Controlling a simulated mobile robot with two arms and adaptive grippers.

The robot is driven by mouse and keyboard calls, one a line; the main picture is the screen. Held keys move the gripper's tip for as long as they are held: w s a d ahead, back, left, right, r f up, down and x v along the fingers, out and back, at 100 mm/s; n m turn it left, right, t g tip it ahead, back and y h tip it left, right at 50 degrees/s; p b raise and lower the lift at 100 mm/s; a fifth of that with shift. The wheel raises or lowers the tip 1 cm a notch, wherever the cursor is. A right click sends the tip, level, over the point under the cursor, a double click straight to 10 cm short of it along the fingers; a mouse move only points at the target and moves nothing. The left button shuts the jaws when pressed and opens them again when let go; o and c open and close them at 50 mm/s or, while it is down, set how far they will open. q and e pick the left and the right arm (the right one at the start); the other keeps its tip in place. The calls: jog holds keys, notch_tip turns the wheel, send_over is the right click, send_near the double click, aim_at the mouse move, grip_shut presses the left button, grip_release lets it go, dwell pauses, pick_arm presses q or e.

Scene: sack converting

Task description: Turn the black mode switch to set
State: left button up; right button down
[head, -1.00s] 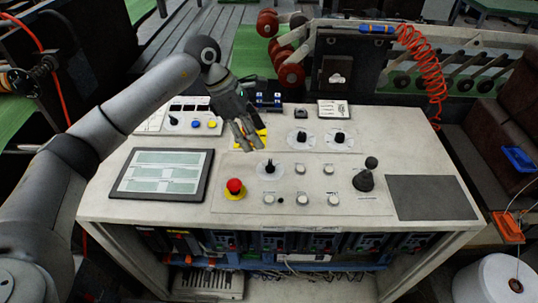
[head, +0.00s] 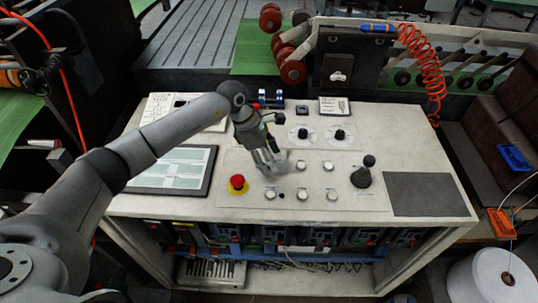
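The console's sloped panel (head: 232,208) carries several controls. My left gripper (head: 270,167) points down over the panel's left part, just above and right of the red emergency button (head: 237,182). It covers the place of a black rotary knob on a pale round plate, so that knob and its pointer are hidden. Whether the fingers touch the knob, and how far apart they are, I cannot tell. Two other black rotary knobs show behind, a left one (head: 303,133) and a right one (head: 340,134). The labels are too small to read. My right gripper is not in view.
Several white push buttons (head: 301,165) sit right of the gripper. A black joystick (head: 362,174) stands further right, beside a dark grey pad (head: 428,194). A tablet-like screen (head: 172,170) lies left, partly under my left arm. An orange coiled hose (head: 424,65) hangs at the back right.

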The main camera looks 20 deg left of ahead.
pick_arm(q)
jog(key=c, duration=1)
jog(key=shift+n, duration=0.4)
jog(key=n+b, duration=0.1)
jog(key=n, duration=0.1)
jog(key=n+t+b, duration=0.1)
jog(key=shift+s+n+t+y, duration=0.15)
jog(key=shift+n+t+y, duration=0.15)
jog(key=shift+n, duration=0.1)
jog(key=shift+d+n+t+y+b, duration=0.1)
jog(key=shift+n+t+y+b, duration=0.25)
jog(key=shift+n+b, duration=0.55)
jog(key=shift+d+n+t+y+b, duration=0.1)
jog(key=shift+n+t+y+b, duration=0.25)
jog(key=shift+n, duration=0.95)
jog(key=shift+r, duration=0.1)
jog(key=o, duration=1)
jog(key=shift+s, duration=0.1)
